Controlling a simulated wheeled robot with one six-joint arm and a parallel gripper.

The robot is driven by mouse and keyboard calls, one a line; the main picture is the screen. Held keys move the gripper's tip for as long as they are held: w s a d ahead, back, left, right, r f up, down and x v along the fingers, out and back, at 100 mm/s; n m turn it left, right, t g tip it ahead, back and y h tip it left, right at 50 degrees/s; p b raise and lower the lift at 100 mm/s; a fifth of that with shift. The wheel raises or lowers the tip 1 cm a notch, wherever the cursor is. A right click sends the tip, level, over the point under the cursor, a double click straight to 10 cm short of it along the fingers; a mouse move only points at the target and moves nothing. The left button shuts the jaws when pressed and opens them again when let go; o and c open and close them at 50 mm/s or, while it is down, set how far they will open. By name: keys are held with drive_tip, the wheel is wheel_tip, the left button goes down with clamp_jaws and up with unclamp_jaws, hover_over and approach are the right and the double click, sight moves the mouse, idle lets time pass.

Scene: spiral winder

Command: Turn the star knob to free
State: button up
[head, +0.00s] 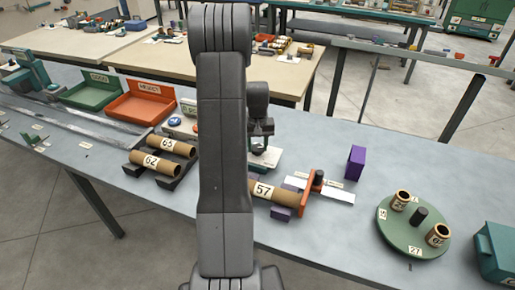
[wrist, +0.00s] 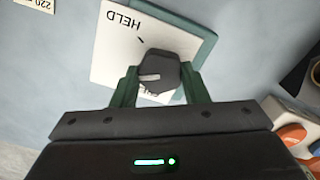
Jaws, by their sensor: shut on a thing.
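The star knob (wrist: 158,66) is dark grey with a pale bar on its top and stands over a white plate (wrist: 108,68) with a green edge. The plate's word HELD appears upside down in the wrist view, above and left of the knob. My gripper (wrist: 159,82) is shut on the knob, with one green finger on each side. In the head view my gripper (head: 260,146) points down over the plate (head: 264,158); the knob itself is hard to make out there.
Close by right are cardboard tube 57 (head: 275,194), an orange upright (head: 305,194) and a purple block (head: 356,161). Left are tubes 65 (head: 171,146) and 62 (head: 153,163) and a red bin (head: 142,106). A green turntable (head: 406,234) stands further right.

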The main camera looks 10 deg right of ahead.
sight(258, 147)
drive_tip(key=n+b, duration=0.1)
drive_tip(key=n, duration=0.5)
drive_tip(key=shift+b, duration=0.4)
drive_tip(key=n+b, duration=0.1)
drive_tip(key=n, duration=0.5)
drive_tip(key=shift+r+n, duration=0.1)
drive_tip(key=shift+n, duration=0.2)
drive_tip(key=o, duration=1)
drive_tip(key=shift+c, duration=0.2)
wheel_tip(258, 147, up, 14)
wheel_tip(258, 147, down, 14)
drive_tip(key=shift+f, duration=0.1)
idle(0.3)
